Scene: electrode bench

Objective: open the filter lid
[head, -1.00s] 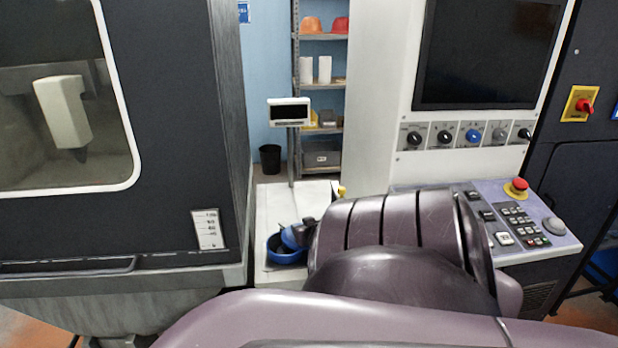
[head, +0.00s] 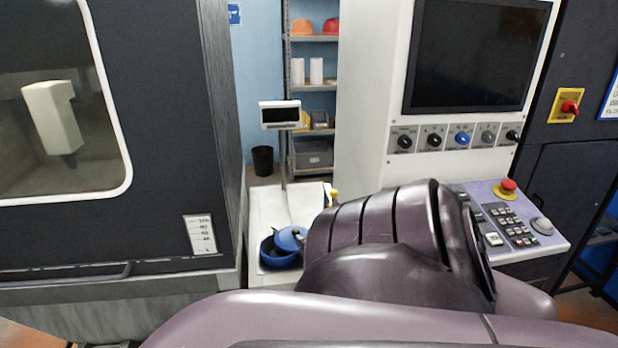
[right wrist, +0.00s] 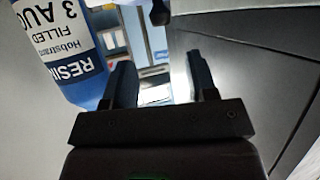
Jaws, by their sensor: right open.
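A blue round lid (head: 290,238) shows in the head view, tilted at the right side of a blue round housing (head: 272,257) on a white bench. I cannot tell whether lid and housing still touch. My right arm covers the area just right of them. My right gripper (right wrist: 163,82) shows in the right wrist view, with its two dark fingers apart and nothing between them. It is hidden behind the arm in the head view, so its distance from the lid is unclear. My left gripper is not in view.
A bottle labelled RESIN (right wrist: 68,45) is close to the left finger in the right wrist view. A small display (head: 280,115) stands behind the bench. A dark machine (head: 160,130) is on the left, and a control panel (head: 515,215) on the right.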

